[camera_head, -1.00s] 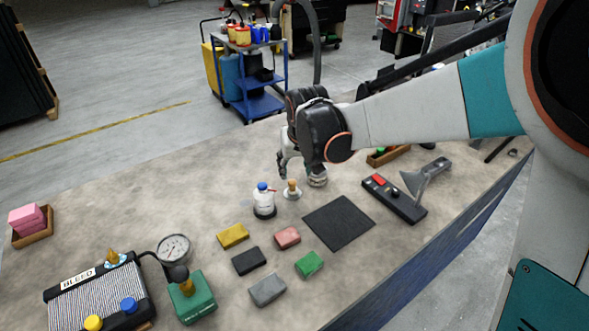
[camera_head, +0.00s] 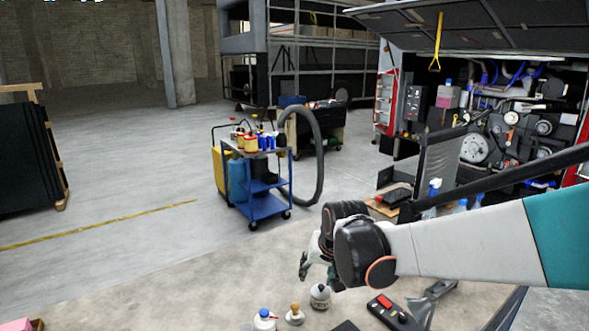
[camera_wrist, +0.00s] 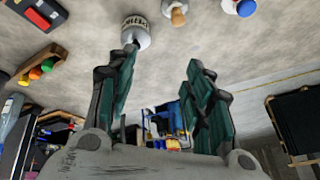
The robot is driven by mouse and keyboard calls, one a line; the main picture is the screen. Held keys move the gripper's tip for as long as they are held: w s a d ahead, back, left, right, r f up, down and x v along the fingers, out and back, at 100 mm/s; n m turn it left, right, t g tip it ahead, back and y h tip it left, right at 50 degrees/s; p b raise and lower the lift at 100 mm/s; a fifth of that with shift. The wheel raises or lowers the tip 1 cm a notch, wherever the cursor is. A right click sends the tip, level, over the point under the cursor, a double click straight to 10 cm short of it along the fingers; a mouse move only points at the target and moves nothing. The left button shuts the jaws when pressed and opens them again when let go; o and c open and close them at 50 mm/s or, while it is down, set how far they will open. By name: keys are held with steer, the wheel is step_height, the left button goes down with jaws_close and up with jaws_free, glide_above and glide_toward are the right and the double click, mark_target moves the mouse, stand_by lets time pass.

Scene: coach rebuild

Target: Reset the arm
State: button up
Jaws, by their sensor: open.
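My gripper (camera_head: 304,268) hangs above the workbench, at the end of my arm that reaches in from the right in the head view. In the wrist view my gripper (camera_wrist: 160,75) shows its two green-padded fingers spread apart with nothing between them. A small round labelled container (camera_head: 320,296) stands on the bench close below the gripper. It also shows in the wrist view (camera_wrist: 136,30), near the tip of one finger and apart from the gap as far as I can tell.
A wooden-topped piece (camera_head: 295,314) and a white bottle with a blue cap (camera_head: 264,320) stand on the bench (camera_head: 180,305). A black device with a red part (camera_head: 393,312) lies to the right. A blue cart (camera_head: 262,205) stands on the floor behind. The air above the bench's left is free.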

steer(key=s+d+r+t+b, duration=0.1)
steer(key=s+d+r+b, duration=0.25)
steer(key=s+d, duration=0.65)
steer(key=s+d+f+b, duration=0.1)
steer(key=s+d, duration=0.1)
steer(key=s, duration=0.6)
steer(key=s+d+f+n+h+b, duration=0.1)
steer(key=s+f, duration=0.1)
steer(key=s, duration=0.6)
steer(key=shift+d+t+h+b, duration=0.3)
steer(key=shift+d+t+b, duration=0.05)
steer(key=shift+t, duration=0.05)
steer(key=shift+s, duration=0.1)
